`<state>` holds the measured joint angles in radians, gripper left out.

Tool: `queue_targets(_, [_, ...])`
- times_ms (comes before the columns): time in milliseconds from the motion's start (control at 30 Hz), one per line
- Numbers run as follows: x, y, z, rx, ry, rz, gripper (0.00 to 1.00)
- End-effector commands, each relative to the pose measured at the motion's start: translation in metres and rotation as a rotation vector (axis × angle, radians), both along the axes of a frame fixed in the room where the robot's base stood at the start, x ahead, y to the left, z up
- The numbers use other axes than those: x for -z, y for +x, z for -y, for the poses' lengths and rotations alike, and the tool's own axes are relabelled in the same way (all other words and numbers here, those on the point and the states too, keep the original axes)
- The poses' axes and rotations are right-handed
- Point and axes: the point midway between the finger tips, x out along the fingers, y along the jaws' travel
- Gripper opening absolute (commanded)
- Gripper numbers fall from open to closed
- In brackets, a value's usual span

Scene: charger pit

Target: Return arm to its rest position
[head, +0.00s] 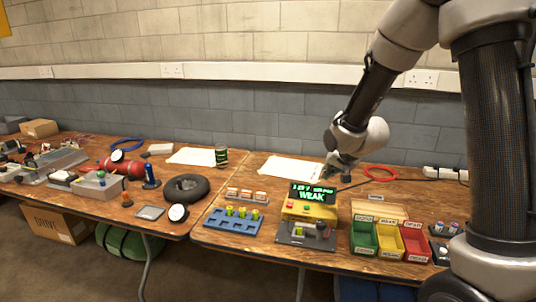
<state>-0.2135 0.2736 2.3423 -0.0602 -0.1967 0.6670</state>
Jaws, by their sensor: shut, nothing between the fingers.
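My gripper (336,174) is at the lower end of my arm, above the right-hand table (222,262). It is small and dark in the head view, shut and holding nothing. It hangs just behind and above the yellow tester (310,211), whose green-lit display reads "WEAK". Whether the fingertips touch anything cannot be told. My arm comes down from the upper right, bent at the elbow.
Green (364,236), yellow (388,240) and red (415,243) bins stand right of the tester. A blue holder (233,222) with green-topped cells is to its left. A grey cradle (305,235) is in front. White sheets (290,168) and a red cable ring (381,173) lie behind.

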Motion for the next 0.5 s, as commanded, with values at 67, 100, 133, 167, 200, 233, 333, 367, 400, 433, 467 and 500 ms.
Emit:
queue_targets(67, [-0.039,-0.027,0.022,-0.018,-0.054,-0.014,0.0])
queue_targets(100, [-0.054,-0.043,0.033,-0.031,-0.084,-0.032,0.0])
queue_targets(133, [-0.065,-0.056,0.041,-0.042,-0.106,-0.043,0.0])
queue_targets(167, [-0.076,-0.069,0.048,-0.053,-0.126,-0.056,0.0])
queue_targets(200, [-0.089,-0.089,0.058,-0.07,-0.154,-0.074,0.0])
queue_targets(233, [-0.098,-0.103,0.064,-0.082,-0.173,-0.087,0.0])
queue_targets(333, [-0.123,-0.157,0.084,-0.127,-0.231,-0.134,0.0])
queue_targets(367, [-0.13,-0.174,0.089,-0.14,-0.246,-0.148,0.0])
queue_targets(400, [-0.136,-0.197,0.095,-0.159,-0.265,-0.168,0.0])
queue_targets(433, [-0.141,-0.213,0.099,-0.174,-0.278,-0.181,0.0])
queue_targets(467, [-0.145,-0.229,0.103,-0.189,-0.29,-0.195,0.0])
queue_targets(500, [-0.148,-0.249,0.107,-0.208,-0.304,-0.213,0.0])
